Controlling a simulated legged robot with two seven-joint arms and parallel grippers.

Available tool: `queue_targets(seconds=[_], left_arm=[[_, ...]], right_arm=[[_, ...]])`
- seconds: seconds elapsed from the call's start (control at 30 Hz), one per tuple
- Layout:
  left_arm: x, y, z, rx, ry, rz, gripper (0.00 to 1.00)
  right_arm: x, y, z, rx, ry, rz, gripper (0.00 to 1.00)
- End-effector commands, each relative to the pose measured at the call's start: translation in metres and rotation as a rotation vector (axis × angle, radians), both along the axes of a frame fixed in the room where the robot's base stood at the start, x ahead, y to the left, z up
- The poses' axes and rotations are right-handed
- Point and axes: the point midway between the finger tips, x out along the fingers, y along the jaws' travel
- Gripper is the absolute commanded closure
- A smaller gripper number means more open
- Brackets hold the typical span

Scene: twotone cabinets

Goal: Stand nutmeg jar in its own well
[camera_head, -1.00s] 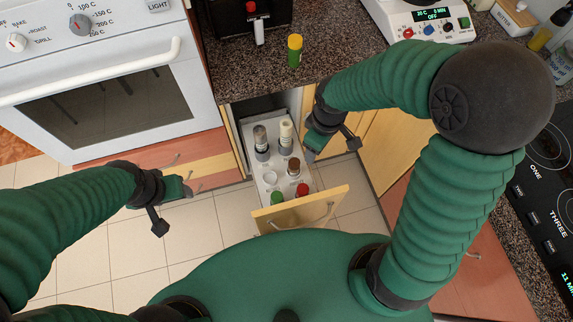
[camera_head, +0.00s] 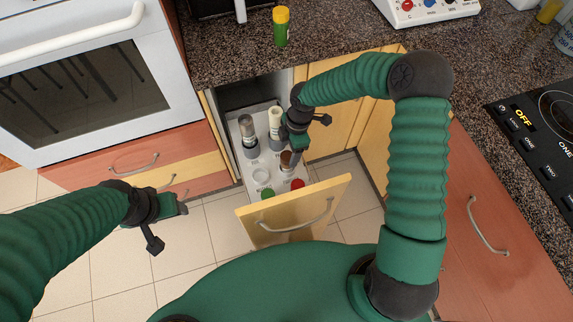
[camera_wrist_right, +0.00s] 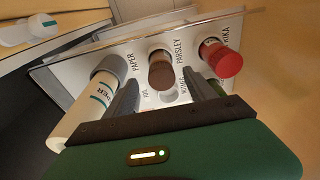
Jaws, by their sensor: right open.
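A brown-capped jar (camera_head: 287,159) stands in the open drawer's white rack (camera_head: 238,151). It also shows in the right wrist view (camera_wrist_right: 161,72). I cannot read which jar is nutmeg. A pale, empty-looking well (camera_head: 262,176) lies beside the brown-capped jar; it shows between my fingers in the wrist view (camera_wrist_right: 168,96). My right gripper (camera_wrist_right: 160,90) is open and empty, pointing down over the rack, with the brown cap just past its fingertips. My left gripper (camera_head: 182,208) hangs left of the drawer, away from the rack; its finger gap is not clear.
The rack also holds a grey-topped grinder (camera_head: 248,132), a white one (camera_head: 275,120), a green cap (camera_head: 267,192) and a red cap (camera_head: 298,184). A yellow-capped green jar (camera_head: 281,28) stands on the counter (camera_head: 340,35) above. The drawer front (camera_head: 290,211) borders the rack.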

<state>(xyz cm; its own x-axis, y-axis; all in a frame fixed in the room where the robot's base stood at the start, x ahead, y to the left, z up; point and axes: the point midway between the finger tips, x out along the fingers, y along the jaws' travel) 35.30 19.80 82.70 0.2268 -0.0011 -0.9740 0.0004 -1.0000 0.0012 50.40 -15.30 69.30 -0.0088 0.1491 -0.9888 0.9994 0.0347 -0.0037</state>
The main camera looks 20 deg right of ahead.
Motion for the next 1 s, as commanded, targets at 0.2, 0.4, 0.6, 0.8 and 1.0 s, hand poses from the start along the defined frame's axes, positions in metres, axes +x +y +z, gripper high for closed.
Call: queue_targets(seconds=[0.2,0.4,0.6,0.8,1.0], left_arm=[[0.0,0.0,-0.007,0.0,0.0,-0.001,0.4],[0.0,0.0,-0.018,0.0,0.0,0.0,0.4],[0.0,0.0,-0.019,0.0,0.0,0.0,0.4],[0.0,0.0,-0.019,0.0,0.0,0.0,0.4],[0.0,0.0,-0.019,0.0,0.0,0.0,0.4]], right_arm=[[0.0,0.004,-0.025,-0.001,-0.002,0.0,0.36],[-0.003,0.013,-0.059,0.0,0.001,0.0,0.36],[-0.001,0.014,-0.072,-0.001,-0.003,0.0,0.36],[-0.002,0.014,-0.071,-0.002,-0.003,0.0,0.47],[-0.002,0.014,-0.072,-0.002,-0.002,0.0,0.74]])
